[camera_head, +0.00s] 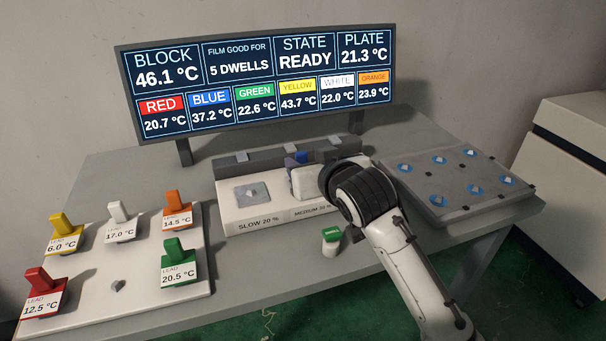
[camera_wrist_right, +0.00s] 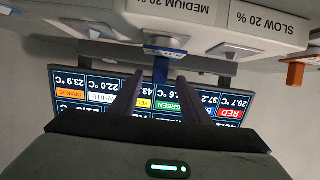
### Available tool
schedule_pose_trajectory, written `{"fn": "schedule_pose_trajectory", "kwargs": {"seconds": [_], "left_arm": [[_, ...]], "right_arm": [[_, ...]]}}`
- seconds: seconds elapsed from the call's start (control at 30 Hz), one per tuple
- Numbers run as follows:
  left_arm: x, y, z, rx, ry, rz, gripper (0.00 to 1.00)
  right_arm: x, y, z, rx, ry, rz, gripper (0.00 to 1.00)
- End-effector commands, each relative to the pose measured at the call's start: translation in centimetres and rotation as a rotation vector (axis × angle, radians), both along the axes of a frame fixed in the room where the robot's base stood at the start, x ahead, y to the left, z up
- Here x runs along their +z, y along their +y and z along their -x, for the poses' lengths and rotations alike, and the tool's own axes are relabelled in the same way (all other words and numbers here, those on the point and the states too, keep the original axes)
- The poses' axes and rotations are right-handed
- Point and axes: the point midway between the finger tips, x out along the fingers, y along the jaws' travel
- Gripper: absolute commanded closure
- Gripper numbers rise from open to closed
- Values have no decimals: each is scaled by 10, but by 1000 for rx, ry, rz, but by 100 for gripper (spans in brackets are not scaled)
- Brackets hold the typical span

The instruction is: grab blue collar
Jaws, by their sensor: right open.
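The blue collar (camera_head: 301,157) shows only as a small blue patch at the machine block, behind my right gripper (camera_head: 304,181). In the right wrist view, which looks upside down, the blue collar (camera_wrist_right: 165,52) has a flat blue part and a narrow blue stem by the MEDIUM side. My right gripper (camera_wrist_right: 158,84) is open, and its two dark fingers lie on either side of the blue stem with gaps. I cannot tell how deep the stem sits between them. My left gripper is not in view.
The machine block (camera_head: 250,222) carries SLOW and MEDIUM labels. A white tray (camera_head: 135,293) holds several coloured lead pieces at left. A small green-topped container (camera_head: 331,243) stands before the block. A grey plate (camera_head: 455,205) with blue rings is at right. The screen (camera_head: 260,80) stands behind.

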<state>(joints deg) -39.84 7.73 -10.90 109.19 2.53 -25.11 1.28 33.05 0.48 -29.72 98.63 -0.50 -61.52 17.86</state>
Motion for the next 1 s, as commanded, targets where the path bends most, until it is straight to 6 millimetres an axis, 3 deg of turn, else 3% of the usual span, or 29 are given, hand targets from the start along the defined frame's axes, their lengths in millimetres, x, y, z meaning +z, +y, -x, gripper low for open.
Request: {"fn": "schedule_pose_trajectory", "kwargs": {"seconds": [0.3,0.6,0.67,0.87,1.0], "left_arm": [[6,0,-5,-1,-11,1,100],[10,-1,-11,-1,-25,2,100],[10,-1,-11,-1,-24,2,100],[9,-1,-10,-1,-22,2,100],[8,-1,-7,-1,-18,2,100]], "right_arm": [[-18,11,-34,0,1,1,58],[-20,13,-38,1,0,0,58],[-21,13,-38,1,0,0,65],[-21,13,-38,0,0,0,98],[-20,13,-38,0,-2,0,100]]}}
